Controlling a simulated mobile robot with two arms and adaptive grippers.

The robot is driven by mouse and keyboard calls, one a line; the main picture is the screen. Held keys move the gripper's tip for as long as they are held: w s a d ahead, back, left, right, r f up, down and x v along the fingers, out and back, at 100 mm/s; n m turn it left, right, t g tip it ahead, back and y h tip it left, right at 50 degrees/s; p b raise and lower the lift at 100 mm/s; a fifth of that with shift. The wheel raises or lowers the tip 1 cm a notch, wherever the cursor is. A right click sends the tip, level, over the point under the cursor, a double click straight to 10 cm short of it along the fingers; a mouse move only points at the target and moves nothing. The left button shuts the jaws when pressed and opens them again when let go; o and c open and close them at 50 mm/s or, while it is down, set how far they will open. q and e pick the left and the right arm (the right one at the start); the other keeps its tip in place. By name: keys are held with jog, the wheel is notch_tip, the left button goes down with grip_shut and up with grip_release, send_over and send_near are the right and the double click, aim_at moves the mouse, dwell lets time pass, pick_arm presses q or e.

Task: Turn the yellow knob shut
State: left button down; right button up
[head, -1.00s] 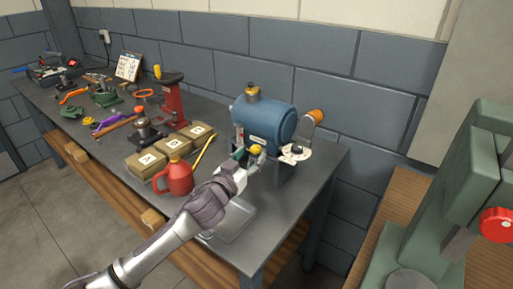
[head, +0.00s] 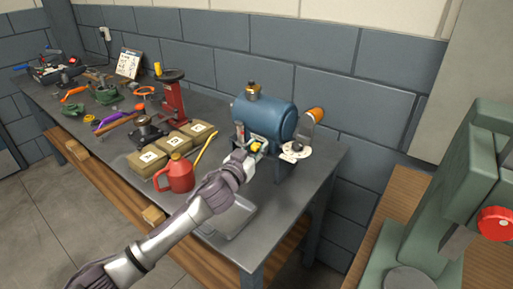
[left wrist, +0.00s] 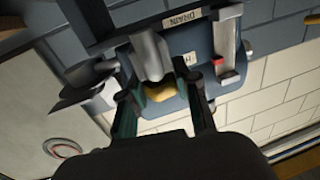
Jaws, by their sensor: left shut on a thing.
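The yellow knob (head: 255,147) is at the front end of the blue tank (head: 264,118), low on its side. My left gripper (head: 252,150) is at the knob. In the left wrist view the left gripper (left wrist: 163,95) has a finger on each side of the yellow knob (left wrist: 160,92) and is shut on it. A label reading DRAIN (left wrist: 183,20) shows on the tank's mount in that view. My right gripper is not in view.
A red oil can (head: 175,176) with a yellow spout and several cardboard boxes (head: 172,146) stand left of the tank. A clear tray (head: 230,215) lies in front. A green machine (head: 455,200) stands at right.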

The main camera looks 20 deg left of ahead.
pick_arm(q)
jog(key=shift+a+r+m+h+p, duration=0.1)
jog(key=shift+r+m+h+p, duration=0.1)
jog(key=shift+m+h+p, duration=0.55)
jog(key=m+h+p, duration=0.1)
jog(key=m+g+h+p, duration=0.1)
jog(key=h+p, duration=0.1)
jog(key=shift+a+r+g, duration=0.1)
jog(key=shift+r+g, duration=0.05)
jog(key=shift+g, duration=0.15)
jog(key=m+g+h, duration=0.1)
jog(key=h, duration=0.1)
jog(key=shift+w+m+h+p, duration=0.1)
jog(key=shift+m+h+p, duration=0.15)
jog(key=shift+h+p, duration=0.15)
jog(key=shift+f+m+g+h, duration=0.3)
jog(key=shift+m+g+h, duration=0.55)
jog(key=shift+g, duration=0.15)
jog(key=shift+f+m+g+h+b, duration=0.1)
jog(key=shift+m+g+h+b, duration=0.65)
jog(key=shift+g+h+b, duration=0.15)
jog(key=shift+m+g+h+b, duration=0.3)
jog(key=shift+m+g+h, duration=0.2)
jog(key=shift+g, duration=0.2)
